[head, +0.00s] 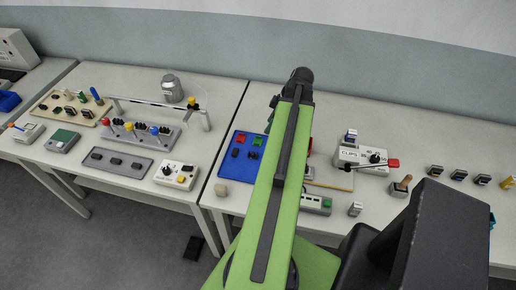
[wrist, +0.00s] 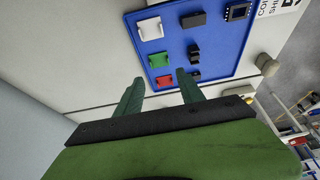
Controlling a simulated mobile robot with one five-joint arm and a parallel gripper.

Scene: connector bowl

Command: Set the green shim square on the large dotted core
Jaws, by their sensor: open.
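The green shim (wrist: 159,60) lies flat on a blue tray (wrist: 216,60), between a white shim and a red shim. It also shows in the head view (head: 257,140). My gripper (wrist: 159,76) is open and empty. In the wrist view its fingertips point at the shim row, with the red shim (wrist: 163,82) between them and the green shim just beyond. A black core (wrist: 237,11) with pale marks sits in the tray's top right corner; it looks like the large dotted core, but the marks are small. In the head view my arm covers part of the tray.
The white shim (wrist: 149,30) and a plain black block (wrist: 193,19) share the tray with smaller black blocks. A beige knob (wrist: 267,64) stands beside the tray.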

